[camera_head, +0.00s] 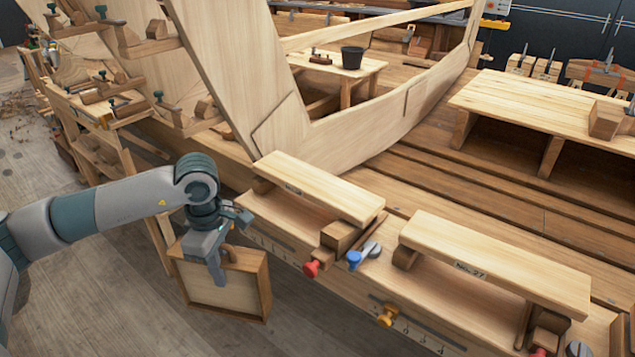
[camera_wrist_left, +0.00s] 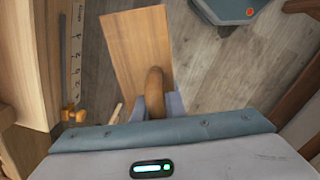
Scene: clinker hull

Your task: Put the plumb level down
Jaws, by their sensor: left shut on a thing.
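My left gripper (camera_head: 221,262) hangs at the near side of the wooden hull staging, with its fingers pointing down. It is shut on a rounded brown wooden grip, which shows between the fingers in the left wrist view (camera_wrist_left: 155,85). A flat wooden board (camera_wrist_left: 135,45) extends beyond this grip there. In the head view a shallow square wooden frame with a pale panel (camera_head: 222,293) is right behind and below the fingers. I take the held piece to be the plumb level, but its full shape is partly hidden by the gripper. My right gripper is not in view.
Two pale planks (camera_head: 317,187) (camera_head: 494,264) lie on blocks along the near staging edge, with red, blue and orange knobs beside them. The hull planking (camera_head: 390,115) rises behind. A low bench (camera_head: 545,105) stands at right. Bare plank floor (camera_head: 110,270) lies below the arm.

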